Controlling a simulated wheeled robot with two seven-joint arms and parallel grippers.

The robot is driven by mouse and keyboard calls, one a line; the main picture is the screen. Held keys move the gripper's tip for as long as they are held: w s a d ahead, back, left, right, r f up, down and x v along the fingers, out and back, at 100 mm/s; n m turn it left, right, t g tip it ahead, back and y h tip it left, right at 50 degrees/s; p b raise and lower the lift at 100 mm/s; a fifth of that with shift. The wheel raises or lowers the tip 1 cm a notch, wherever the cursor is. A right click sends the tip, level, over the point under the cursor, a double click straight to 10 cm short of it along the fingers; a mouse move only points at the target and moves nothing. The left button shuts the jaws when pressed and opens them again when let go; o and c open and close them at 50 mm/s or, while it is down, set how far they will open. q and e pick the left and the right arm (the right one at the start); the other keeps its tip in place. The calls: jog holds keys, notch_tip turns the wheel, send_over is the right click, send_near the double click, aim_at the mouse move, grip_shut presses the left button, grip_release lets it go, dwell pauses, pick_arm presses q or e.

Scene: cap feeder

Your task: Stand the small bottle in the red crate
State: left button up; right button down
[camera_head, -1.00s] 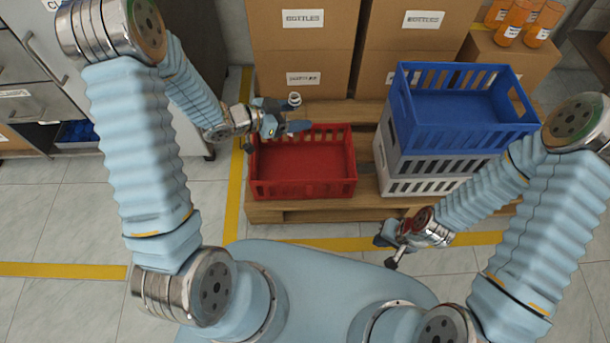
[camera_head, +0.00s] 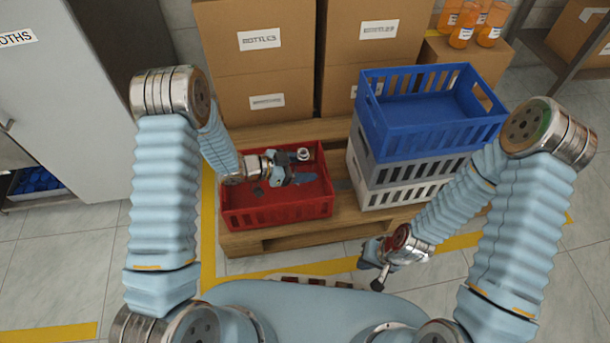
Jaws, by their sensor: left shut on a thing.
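The red crate (camera_head: 277,213) sits on the wooden pallet, left of a stack of crates. My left gripper (camera_head: 297,168) is over the crate's right part, shut on the small bottle. Only the bottle's pale round mouth (camera_head: 303,154) shows clearly, pointing up between the fingers. The rest of the bottle is hidden by the gripper, and I cannot tell whether it touches the crate floor. My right gripper (camera_head: 372,263) is in front of the pallet, apart from the crate; its fingers are too small and dark to read.
A blue crate (camera_head: 433,128) tops grey and white crates (camera_head: 405,192) right of the red crate. Cardboard boxes (camera_head: 262,65) stand behind on the pallet (camera_head: 300,233). Orange bottles (camera_head: 465,25) stand on a box at the back right. A grey cabinet (camera_head: 110,100) is at the left.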

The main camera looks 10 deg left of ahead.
pick_arm(q)
jog(key=shift+w+d+f, duration=0.15)
jog(key=shift+d+f, duration=0.05)
jog(key=shift+f, duration=0.15)
jog(key=shift+w+d+f+b, duration=0.15)
jog(key=shift+f+b, duration=0.25)
jog(key=shift+f, duration=1.25)
jog(key=shift+f, duration=0.2)
jog(key=o, duration=1.1)
jog(key=shift+r, duration=0.15)
